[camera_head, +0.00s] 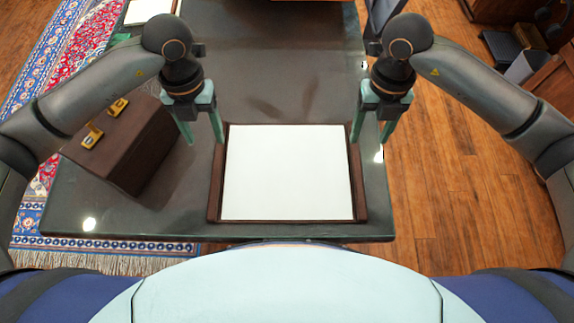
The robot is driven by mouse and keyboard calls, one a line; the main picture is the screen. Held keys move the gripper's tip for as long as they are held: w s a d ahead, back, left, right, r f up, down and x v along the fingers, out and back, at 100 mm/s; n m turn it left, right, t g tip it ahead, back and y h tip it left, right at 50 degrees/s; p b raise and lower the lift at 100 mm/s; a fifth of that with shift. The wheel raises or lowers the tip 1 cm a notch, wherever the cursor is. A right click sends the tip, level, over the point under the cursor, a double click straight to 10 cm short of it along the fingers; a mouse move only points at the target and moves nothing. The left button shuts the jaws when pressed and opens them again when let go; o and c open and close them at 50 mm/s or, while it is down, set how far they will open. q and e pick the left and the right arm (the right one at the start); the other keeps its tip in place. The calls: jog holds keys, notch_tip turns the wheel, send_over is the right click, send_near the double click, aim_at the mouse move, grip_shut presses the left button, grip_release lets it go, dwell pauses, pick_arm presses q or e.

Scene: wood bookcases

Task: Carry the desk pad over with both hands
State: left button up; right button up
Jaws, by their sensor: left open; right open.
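The desk pad (288,172) lies flat near the front edge of the dark desk. It has a large white sheet and dark brown side strips. My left gripper (205,142) points down above the pad's left side, with its green fingers spread apart and empty. Its right finger is close to the pad's upper left corner. My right gripper (370,141) points down above the pad's upper right corner, fingers spread and empty. Its left finger is close to the right strip. I cannot tell whether either finger touches the pad.
A dark brown box (124,148) with yellow pieces on top stands left of the pad. The grey desk top (285,75) behind the pad is mostly clear. A patterned rug (60,62) lies at the left, and wooden floor (455,180) shows at the right.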

aim_at(216, 165)
pick_arm(q)
jog(key=f, duration=0.3)
jog(key=s+f, duration=0.1)
jog(key=f, duration=0.7)
jog(key=shift+s, duration=0.15)
pick_arm(e)
jog(key=f, duration=0.3)
jog(key=s+f, duration=0.1)
jog(key=f, duration=0.7)
jog(key=shift+s, duration=0.15)
pick_arm(q)
jog(key=shift+c, duration=0.3)
pick_arm(e)
jog(key=shift+c, duration=0.3)
pick_arm(q)
grip_shut()
pick_arm(e)
grip_shut()
